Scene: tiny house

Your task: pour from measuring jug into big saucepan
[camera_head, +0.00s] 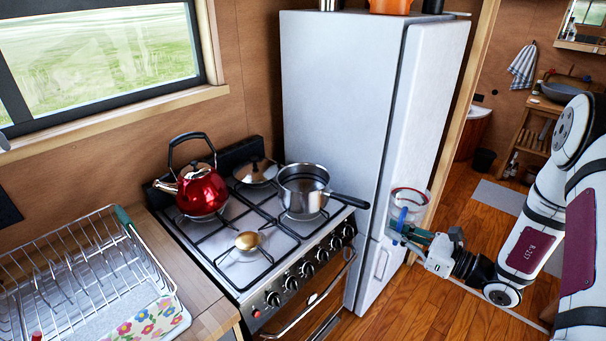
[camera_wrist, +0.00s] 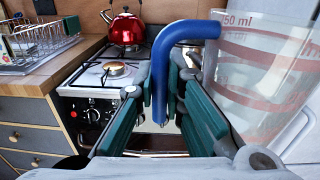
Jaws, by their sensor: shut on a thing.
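The clear measuring jug (camera_wrist: 255,85) has red markings and a blue handle (camera_wrist: 160,75). My gripper (camera_wrist: 160,103) is shut on the blue handle. In the head view the jug (camera_head: 409,203) is held upright in front of the fridge, right of the stove, with my gripper (camera_head: 400,230) below it on the near side. What the jug holds cannot be made out. The big saucepan (camera_head: 303,188) is a steel pan with a dark handle pointing right, on the back right burner area of the stove. The jug is apart from it, to its right.
The white fridge (camera_head: 335,95) stands close behind the jug. A dish rack (camera_head: 80,270) is on the left counter. Wooden floor lies open below the arm.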

